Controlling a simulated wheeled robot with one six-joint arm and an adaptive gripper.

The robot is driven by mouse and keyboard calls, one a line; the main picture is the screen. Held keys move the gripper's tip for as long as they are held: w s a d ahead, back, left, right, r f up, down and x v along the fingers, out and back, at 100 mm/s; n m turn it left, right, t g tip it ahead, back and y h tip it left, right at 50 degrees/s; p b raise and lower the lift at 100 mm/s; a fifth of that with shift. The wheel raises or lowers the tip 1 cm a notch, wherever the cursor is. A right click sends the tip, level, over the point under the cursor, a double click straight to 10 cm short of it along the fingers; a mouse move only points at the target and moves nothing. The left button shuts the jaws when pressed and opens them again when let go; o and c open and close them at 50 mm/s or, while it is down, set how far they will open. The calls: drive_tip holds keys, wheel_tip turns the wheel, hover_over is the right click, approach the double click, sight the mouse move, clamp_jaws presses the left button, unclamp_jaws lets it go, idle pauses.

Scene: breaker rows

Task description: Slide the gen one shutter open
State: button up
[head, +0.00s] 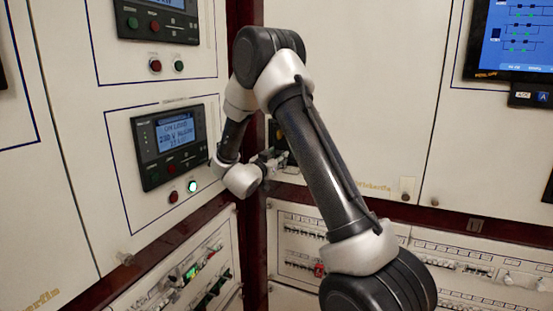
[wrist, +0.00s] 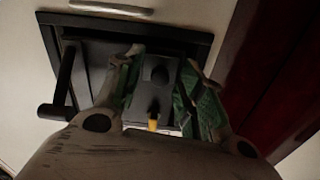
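In the wrist view a black framed panel (wrist: 100,28) fills the upper middle, with a black bar handle (wrist: 64,85) standing out at its left. This may be the gen one shutter, but I see no readable label on it. My gripper (wrist: 162,75) is in front of the panel, its two green-padded fingers apart. In the head view my gripper (head: 272,160) is near the inner corner of the cabinets, partly hidden by my arm.
Breaker rows (head: 195,275) run along the lower left panel. A dark red post (wrist: 255,65) stands close right of my gripper. A blue display (head: 515,35) is at upper right.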

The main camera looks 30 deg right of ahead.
clamp_jaws()
drive_tip(key=shift+s+d, duration=0.75)
drive_tip(key=shift+s, duration=0.2)
drive_tip(key=shift+s+d, duration=0.7)
drive_tip(key=shift+s, duration=0.2)
unclamp_jaws()
